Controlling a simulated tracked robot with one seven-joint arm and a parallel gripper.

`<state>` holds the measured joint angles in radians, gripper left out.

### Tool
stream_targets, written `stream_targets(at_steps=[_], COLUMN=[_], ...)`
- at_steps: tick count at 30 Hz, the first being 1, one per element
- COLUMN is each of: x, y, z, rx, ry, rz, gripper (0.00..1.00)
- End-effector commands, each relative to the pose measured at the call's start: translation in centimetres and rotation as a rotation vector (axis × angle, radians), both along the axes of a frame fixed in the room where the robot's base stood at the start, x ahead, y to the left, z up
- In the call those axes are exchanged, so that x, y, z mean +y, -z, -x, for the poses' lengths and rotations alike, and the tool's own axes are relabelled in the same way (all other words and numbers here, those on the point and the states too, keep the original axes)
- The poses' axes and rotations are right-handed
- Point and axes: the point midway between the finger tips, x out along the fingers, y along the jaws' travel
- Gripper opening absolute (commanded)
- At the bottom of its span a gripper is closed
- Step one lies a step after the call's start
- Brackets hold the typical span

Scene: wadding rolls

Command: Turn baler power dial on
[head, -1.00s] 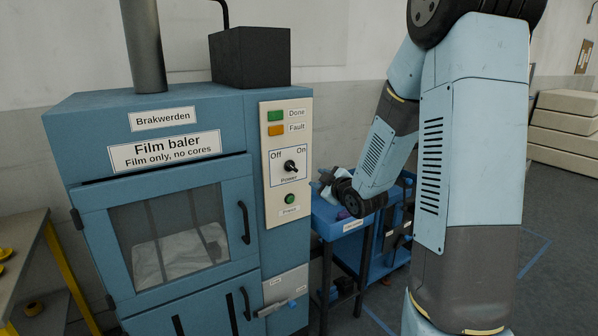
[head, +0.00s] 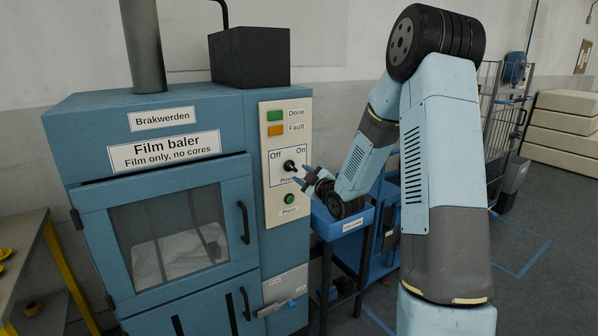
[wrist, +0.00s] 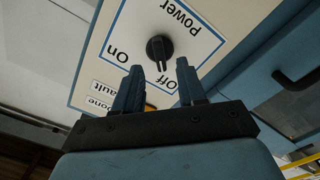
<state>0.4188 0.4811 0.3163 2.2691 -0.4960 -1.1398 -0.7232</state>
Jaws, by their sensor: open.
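The power dial (head: 290,166) is a black round knob on the baler's cream control panel (head: 272,205), between the printed words Off and On. In the wrist view the panel looks turned over, and the dial's (wrist: 160,47) pointer is towards Off. My gripper (head: 302,175) is at the panel, just right of and slightly below the dial in the head view. In the wrist view its two blue fingers (wrist: 159,67) are open and empty. The dial shows beyond the gap between the tips; no contact is visible.
A blue tray (head: 345,222) stands under my gripper, right of the film baler (head: 90,150). A wire cage trolley (head: 500,130) stands behind my arm.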

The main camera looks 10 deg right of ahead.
Motion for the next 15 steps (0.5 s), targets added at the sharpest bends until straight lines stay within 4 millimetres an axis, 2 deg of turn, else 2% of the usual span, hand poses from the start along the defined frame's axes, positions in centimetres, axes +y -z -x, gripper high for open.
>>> stream_targets(at_steps=[6, 15], x=[1.0, 1.5], y=[0.0, 0.0], z=[-3.2, -4.9], rx=[-0.002, 0.000], ry=[0.000, 0.001], rz=[0.001, 0.000], gripper=[0.40, 0.40])
